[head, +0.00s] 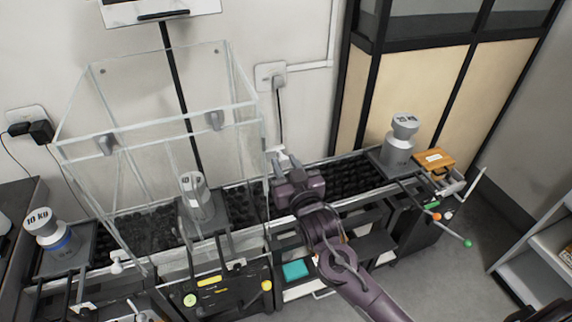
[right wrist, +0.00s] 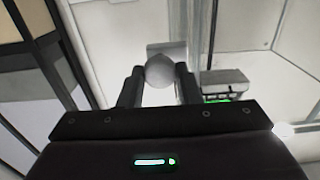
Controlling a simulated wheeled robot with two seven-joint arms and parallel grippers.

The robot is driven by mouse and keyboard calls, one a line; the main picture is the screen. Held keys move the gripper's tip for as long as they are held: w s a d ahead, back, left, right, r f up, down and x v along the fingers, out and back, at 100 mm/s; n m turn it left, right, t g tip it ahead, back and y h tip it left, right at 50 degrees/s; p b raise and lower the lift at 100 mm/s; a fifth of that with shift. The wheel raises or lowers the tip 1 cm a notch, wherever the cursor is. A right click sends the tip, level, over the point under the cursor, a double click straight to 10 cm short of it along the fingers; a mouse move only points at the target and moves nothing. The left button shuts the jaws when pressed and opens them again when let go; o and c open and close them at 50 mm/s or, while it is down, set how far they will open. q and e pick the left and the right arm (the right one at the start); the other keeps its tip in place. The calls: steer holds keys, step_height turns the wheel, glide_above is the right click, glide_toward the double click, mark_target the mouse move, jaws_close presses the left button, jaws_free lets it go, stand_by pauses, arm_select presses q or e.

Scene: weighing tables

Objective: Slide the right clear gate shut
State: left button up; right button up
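A clear box (head: 160,125) stands over the middle of the dark bed, with grey handles on its front panes. Its clear right side pane (head: 247,135) is upright; how far it is slid I cannot tell. My right gripper (head: 289,160) is just right of this pane, beside a pale knob. In the right wrist view, the round white knob (right wrist: 160,72) is between the two dark fingers of the right gripper (right wrist: 160,80), very close to both. Whether they press on it is unclear. My left gripper is out of view.
A silver weight (head: 195,197) stands inside the box. A 10 KG weight (head: 48,232) stands at left, another weight (head: 400,142) at right near an orange block (head: 434,158). Thin rods with green and orange ends (head: 450,232) stick out at right. A wall plug (head: 276,78) is behind.

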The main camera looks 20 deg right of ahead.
jaws_close()
step_height(320, 180, down, 25)
steer(key=b, duration=1.5)
steer(key=shift+b, duration=0.35)
steer(key=shift+s+f, duration=0.1)
steer(key=shift+f, duration=0.05)
steer(key=o, duration=0.7)
jaws_free()
steer(key=s+b, duration=0.1)
steer(key=s, duration=0.6)
steer(key=shift+s+d, duration=0.15)
steer(key=shift+s, duration=0.2)
